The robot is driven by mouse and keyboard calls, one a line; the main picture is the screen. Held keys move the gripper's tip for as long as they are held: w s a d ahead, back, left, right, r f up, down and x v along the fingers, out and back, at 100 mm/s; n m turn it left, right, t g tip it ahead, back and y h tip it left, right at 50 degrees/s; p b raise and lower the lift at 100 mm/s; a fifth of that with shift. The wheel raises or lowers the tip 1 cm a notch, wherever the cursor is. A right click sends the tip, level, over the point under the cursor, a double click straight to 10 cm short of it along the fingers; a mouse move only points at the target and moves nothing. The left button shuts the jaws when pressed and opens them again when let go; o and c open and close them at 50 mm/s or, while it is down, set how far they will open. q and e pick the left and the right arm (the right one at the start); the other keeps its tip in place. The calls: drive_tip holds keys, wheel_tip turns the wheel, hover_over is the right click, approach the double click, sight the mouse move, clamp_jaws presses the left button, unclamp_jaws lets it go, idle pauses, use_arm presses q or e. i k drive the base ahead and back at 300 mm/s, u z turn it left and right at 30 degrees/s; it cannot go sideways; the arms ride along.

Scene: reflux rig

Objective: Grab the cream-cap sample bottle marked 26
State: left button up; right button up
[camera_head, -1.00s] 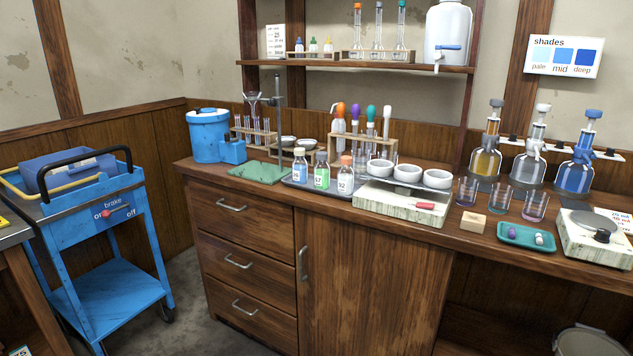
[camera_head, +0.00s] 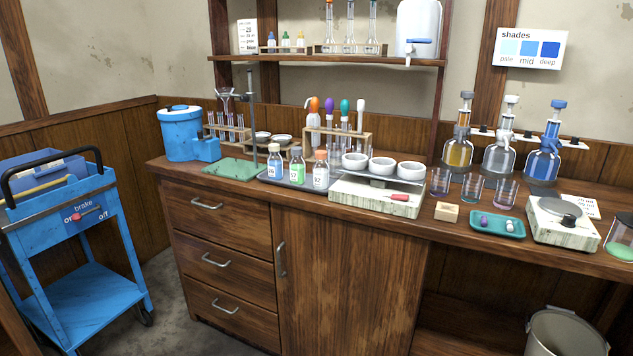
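Three sample bottles stand upright in a row on a grey tray (camera_head: 341,180) on the wooden counter. The left one (camera_head: 275,164) has a pale cream cap and blue contents; its label number is small and looks like 26. The right bottle (camera_head: 320,171) has an orange cap and a white label. Neither of my grippers is in view.
A stand and a test tube rack (camera_head: 368,150) are behind the bottles. A blue cart (camera_head: 85,250) is at left.

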sight(274, 161)
drive_tip(key=u, duration=1.2)
drive_tip(key=i, duration=2.6)
drive_tip(key=z, duration=0.55)
